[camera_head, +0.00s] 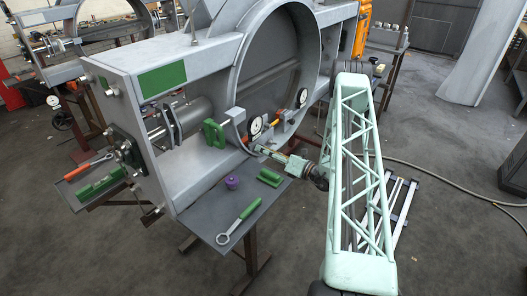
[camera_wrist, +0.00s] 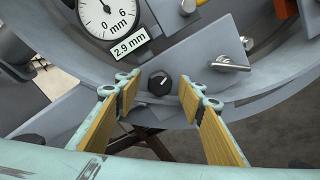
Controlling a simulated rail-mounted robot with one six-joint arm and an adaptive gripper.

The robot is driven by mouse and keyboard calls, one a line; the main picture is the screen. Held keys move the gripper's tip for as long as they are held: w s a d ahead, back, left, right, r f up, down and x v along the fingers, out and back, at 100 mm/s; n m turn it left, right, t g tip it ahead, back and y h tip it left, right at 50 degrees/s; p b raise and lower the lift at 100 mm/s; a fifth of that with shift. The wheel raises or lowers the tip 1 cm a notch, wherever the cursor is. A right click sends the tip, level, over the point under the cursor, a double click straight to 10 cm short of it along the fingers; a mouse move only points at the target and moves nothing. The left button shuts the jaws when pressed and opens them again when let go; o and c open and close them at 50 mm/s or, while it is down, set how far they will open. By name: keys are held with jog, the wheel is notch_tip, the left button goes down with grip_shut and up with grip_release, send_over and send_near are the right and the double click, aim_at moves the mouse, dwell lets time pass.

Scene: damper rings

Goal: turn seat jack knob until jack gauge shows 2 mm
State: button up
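The black round knob (camera_wrist: 159,83) with a white pointer mark sits on the grey ring frame in the wrist view. A white dial gauge (camera_wrist: 108,14), marked 0 to 6 mm, is above left of it, with a readout plate (camera_wrist: 131,44) showing 2.9 mm. My gripper (camera_wrist: 158,92) is open, its yellow-padded fingers on either side of the knob with visible gaps. In the head view my gripper (camera_head: 260,149) points at the lower ring near a white gauge (camera_head: 256,126). I cannot make out the knob there.
A silver lever (camera_wrist: 230,66) is right of the knob. A second gauge (camera_head: 302,97) is farther along the ring. A grey shelf (camera_head: 205,222) below holds a purple knob (camera_head: 232,182), a green block (camera_head: 270,177) and a green-handled wrench (camera_head: 240,220).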

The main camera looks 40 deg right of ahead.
jog(key=shift+v, duration=0.8)
jog(key=shift+v, duration=2.85)
jog(key=shift+a, duration=0.1)
jog(key=shift+c, duration=0.7)
